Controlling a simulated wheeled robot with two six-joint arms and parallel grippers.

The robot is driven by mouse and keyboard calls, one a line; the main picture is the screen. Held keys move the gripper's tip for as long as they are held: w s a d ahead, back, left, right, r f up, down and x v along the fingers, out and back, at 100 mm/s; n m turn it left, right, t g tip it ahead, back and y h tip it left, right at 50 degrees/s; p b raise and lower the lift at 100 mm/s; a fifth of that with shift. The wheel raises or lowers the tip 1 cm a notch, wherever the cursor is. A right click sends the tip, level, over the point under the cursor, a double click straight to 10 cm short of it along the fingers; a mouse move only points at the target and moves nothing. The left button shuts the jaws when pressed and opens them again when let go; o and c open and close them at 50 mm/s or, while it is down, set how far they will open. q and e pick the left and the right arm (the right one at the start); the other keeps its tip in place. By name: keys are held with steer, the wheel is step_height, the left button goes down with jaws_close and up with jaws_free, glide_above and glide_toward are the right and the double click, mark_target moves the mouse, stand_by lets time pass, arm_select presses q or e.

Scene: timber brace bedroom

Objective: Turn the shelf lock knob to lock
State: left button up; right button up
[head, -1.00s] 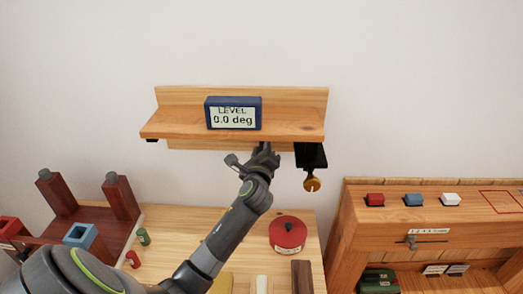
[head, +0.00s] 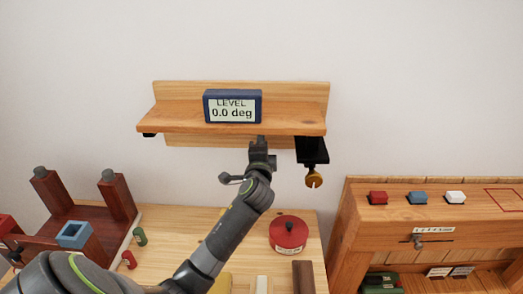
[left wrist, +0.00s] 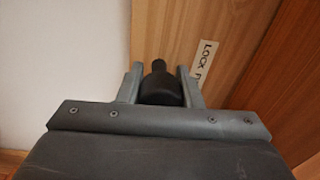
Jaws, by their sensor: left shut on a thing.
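The wooden shelf (head: 180,118) is mounted on the wall, with a blue level display (head: 232,107) on it reading 0.0 deg. My left gripper (head: 259,142) is under the shelf's front edge. In the left wrist view, my left gripper (left wrist: 162,85) is shut on a black knob (left wrist: 160,89), one finger on each side. A white label (left wrist: 205,60) beginning "LOCK" is beside the knob; the rest of its text is cut off. The knob is hidden in the head view. My right gripper is not in view.
A black bracket (head: 312,150) with a brass knob (head: 313,177) hangs at the shelf's right end, close to my gripper. Below are a red round container (head: 288,233), a dark red wooden frame (head: 60,195) and a bench with colored blocks (head: 377,197).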

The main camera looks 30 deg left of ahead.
arm_select(q)
steer(key=n+b, duration=0.1)
steer(key=n, duration=0.3)
steer(key=shift+f+b, duration=0.1)
steer(key=shift+b, duration=0.25)
steer(key=shift+n, duration=0.6)
steer(key=shift+n+b, duration=0.3)
steer(key=o, duration=1)
steer(key=shift+b+v, duration=1.6)
steer(key=shift+v, duration=7.1)
